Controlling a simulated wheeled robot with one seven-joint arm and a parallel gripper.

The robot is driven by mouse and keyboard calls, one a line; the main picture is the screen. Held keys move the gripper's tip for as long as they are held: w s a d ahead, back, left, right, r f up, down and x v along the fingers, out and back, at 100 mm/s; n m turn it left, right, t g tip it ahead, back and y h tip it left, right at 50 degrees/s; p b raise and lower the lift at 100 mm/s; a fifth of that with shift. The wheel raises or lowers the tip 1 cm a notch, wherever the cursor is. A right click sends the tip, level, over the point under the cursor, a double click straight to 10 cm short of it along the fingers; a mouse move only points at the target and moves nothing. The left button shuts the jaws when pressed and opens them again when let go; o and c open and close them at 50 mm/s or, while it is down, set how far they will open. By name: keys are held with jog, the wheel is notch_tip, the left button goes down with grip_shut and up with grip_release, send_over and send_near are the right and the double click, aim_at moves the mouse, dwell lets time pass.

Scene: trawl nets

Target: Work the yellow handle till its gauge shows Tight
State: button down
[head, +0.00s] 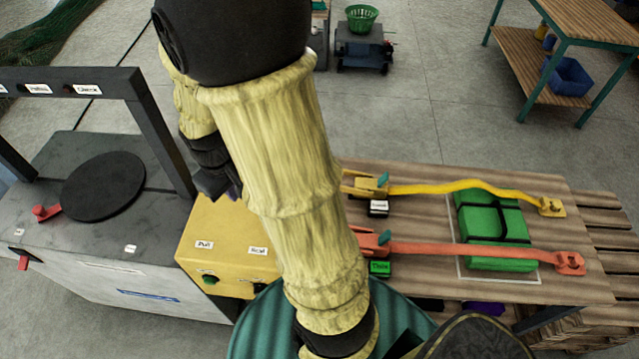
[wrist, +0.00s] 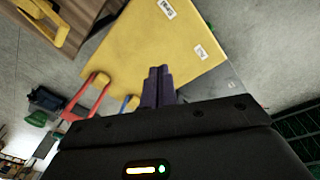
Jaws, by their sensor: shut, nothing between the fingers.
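The yellow handle (head: 362,184) is at the left end of a yellow strap (head: 450,187) on the wooden bench top, partly behind my arm. The small gauge plate (head: 378,208) beside it is white and seems to read Loose. My gripper (wrist: 157,86) is shut and empty in the wrist view, in front of a yellow box (wrist: 150,50). In the head view it is mostly hidden by my arm, left of the yellow handle and apart from it. A yellow looped part (wrist: 42,22) shows at the wrist view's upper left; I cannot tell if it is the handle.
An orange handle (head: 370,243) and strap (head: 470,251) lie nearer, with a green gauge (head: 380,267). Both straps cross a green bundle (head: 492,225). The yellow box (head: 222,230) and a grey machine (head: 120,230) with a dark frame stand left.

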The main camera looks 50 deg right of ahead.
jog(key=w+d+f+n+g+h+b, duration=0.1)
jog(key=w+d+f+n+g+h, duration=0.1)
jog(key=d+f, duration=0.6)
jog(key=w+d+f+n+g+h+b, duration=0.1)
jog(key=w+d+f+n+g, duration=0.2)
jog(key=d+f, duration=0.5)
jog(key=d+n+g, duration=0.1)
jog(key=d, duration=0.7)
jog(key=shift+w+g+h, duration=0.4)
jog(key=shift+f, duration=0.1)
jog(key=p+x, duration=0.1)
jog(key=x, duration=0.8)
jog(key=shift+s+d+f+p, duration=0.1)
jog(key=shift+s+f+p, duration=0.2)
jog(key=shift+p, duration=0.1)
jog(key=shift+w+r, duration=0.1)
